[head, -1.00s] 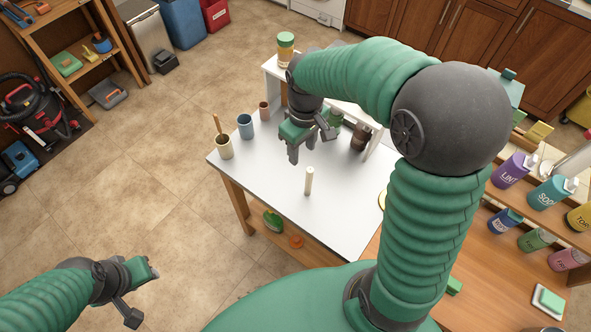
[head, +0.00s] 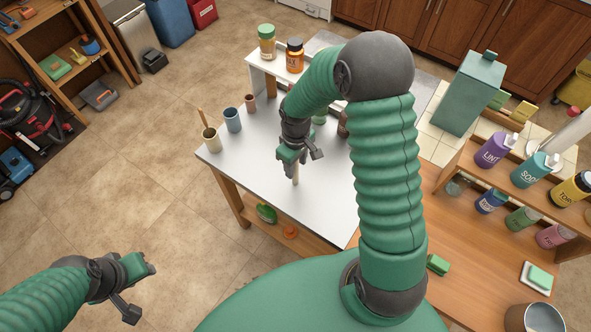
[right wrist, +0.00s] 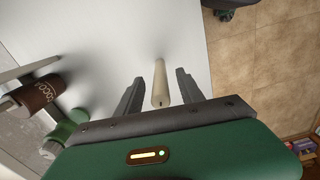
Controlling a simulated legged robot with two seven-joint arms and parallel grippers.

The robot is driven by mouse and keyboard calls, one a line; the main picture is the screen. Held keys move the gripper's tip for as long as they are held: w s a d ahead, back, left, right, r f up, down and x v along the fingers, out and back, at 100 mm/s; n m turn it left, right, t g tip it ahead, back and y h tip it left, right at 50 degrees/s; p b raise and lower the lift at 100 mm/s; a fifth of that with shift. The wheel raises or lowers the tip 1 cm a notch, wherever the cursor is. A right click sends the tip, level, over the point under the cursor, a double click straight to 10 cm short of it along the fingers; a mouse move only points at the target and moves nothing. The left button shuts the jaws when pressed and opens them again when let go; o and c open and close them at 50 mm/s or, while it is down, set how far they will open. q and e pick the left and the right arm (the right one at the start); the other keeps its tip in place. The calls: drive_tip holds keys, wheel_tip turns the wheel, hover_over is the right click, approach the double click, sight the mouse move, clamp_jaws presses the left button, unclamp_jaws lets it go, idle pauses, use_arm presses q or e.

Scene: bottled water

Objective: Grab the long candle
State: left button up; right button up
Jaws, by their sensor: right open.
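The long candle (head: 296,174) is a slim cream stick standing upright on the white tabletop (head: 250,160). My right gripper (head: 290,166) is open above and around its upper part, and partly hides it in the head view. In the right wrist view the candle (right wrist: 160,82) lies between the two spread dark fingers of the right gripper (right wrist: 160,76). Gaps show on both sides, so neither finger appears to touch it. My left gripper (head: 141,283) hangs over the floor at lower left, away from the table. Its jaw opening is unclear.
A beige cup with a wooden stick (head: 211,141), a blue cup (head: 233,122) and a small brownish cup (head: 250,103) stand at the table's left. A raised shelf holds jars (head: 294,56) behind.

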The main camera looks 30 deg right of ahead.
drive_tip(key=shift+w+d+f, duration=0.2)
drive_tip(key=shift+f, duration=0.15)
drive_tip(key=shift+s+a+r, duration=0.15)
drive_tip(key=shift+a+r, duration=0.05)
drive_tip(key=shift+a, duration=0.1)
drive_tip(key=c, duration=0.6)
drive_tip(key=shift+a, duration=0.15)
clamp_jaws()
use_arm(q)
drive_tip(key=shift+w+a+f, duration=0.1)
drive_tip(key=shift+a, duration=0.05)
use_arm(e)
drive_tip(key=shift+d, duration=0.2)
